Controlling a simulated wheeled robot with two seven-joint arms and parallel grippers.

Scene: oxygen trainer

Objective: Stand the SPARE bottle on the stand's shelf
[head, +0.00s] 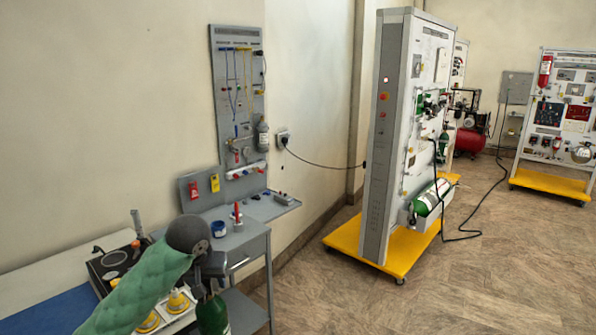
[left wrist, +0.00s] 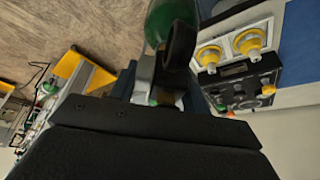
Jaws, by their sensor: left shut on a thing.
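A green bottle (head: 212,316) with a pale band low on it hangs roughly upright under my left gripper (head: 210,268), at the bottom of the head view. The gripper is shut on the bottle's upper end; its fingers hide the neck. In the left wrist view the green bottle (left wrist: 166,18) shows at the top, beside a dark finger of my left gripper (left wrist: 172,65). No SPARE lettering is readable. The tall white stand (head: 380,140) on a yellow base is farther right. Its low white shelf (head: 408,219) bears another green bottle (head: 432,198), lying tilted. My right gripper is out of view.
A grey bench (head: 240,240) with a tool panel (head: 228,90) stands just beyond my gripper. Yellow-topped fittings (head: 178,301) are close beside it, also in the left wrist view (left wrist: 250,42). A black cable (head: 325,165) runs from wall to stand.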

